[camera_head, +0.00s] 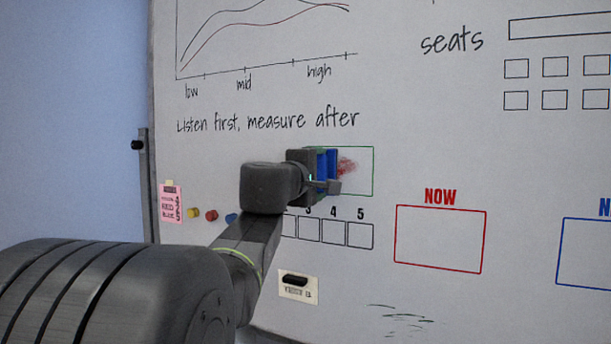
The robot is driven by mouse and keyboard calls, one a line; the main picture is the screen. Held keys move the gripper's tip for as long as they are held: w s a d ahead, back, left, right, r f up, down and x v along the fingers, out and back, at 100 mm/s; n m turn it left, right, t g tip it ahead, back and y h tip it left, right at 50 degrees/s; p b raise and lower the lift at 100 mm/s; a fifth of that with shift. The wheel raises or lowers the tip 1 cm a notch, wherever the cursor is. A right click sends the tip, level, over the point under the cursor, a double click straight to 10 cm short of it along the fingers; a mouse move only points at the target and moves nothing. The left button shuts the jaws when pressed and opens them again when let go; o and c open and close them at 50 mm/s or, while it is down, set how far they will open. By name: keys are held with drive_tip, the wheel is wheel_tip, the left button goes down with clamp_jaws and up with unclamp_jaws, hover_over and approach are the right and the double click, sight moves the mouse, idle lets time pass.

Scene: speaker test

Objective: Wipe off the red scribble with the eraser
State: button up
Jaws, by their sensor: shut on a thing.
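My gripper (328,180) is at the whiteboard, shut on the blue eraser (327,163), which is partly hidden by the gripper. The eraser is held at the left part of a green-outlined box, close to the board; I cannot tell whether it touches. The red scribble (346,166) shows as a smeared, faded red patch just right of the eraser, inside the green box. Any part of it behind the eraser and gripper is hidden.
The whiteboard (430,150) carries drawn text, a graph and numbered boxes. A red box (439,239) marked NOW is to the right. Colored magnets (211,215) and a pink note (171,204) are at the left. A small label with a black item (295,281) is below.

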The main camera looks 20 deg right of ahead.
sight(336, 174)
drive_tip(key=shift+w+d, duration=0.45)
drive_tip(key=shift+d, duration=0.05)
drive_tip(key=shift+s, duration=0.1)
drive_tip(key=shift+s+d+b, duration=0.3)
drive_tip(key=shift+s+d, duration=0.85)
drive_tip(key=shift+s, duration=0.25)
drive_tip(key=shift+w+a+b, duration=0.6)
drive_tip(key=shift+w, duration=0.2)
drive_tip(key=shift+w+a+b, duration=0.55)
drive_tip(key=shift+w+b, duration=0.05)
drive_tip(key=shift+w, duration=0.15)
drive_tip(key=shift+s+a+f, duration=0.1)
drive_tip(key=shift+s+a, duration=0.1)
drive_tip(key=shift+a, duration=0.1)
drive_tip(key=shift+b+v, duration=0.9)
drive_tip(key=shift+v, duration=1.65)
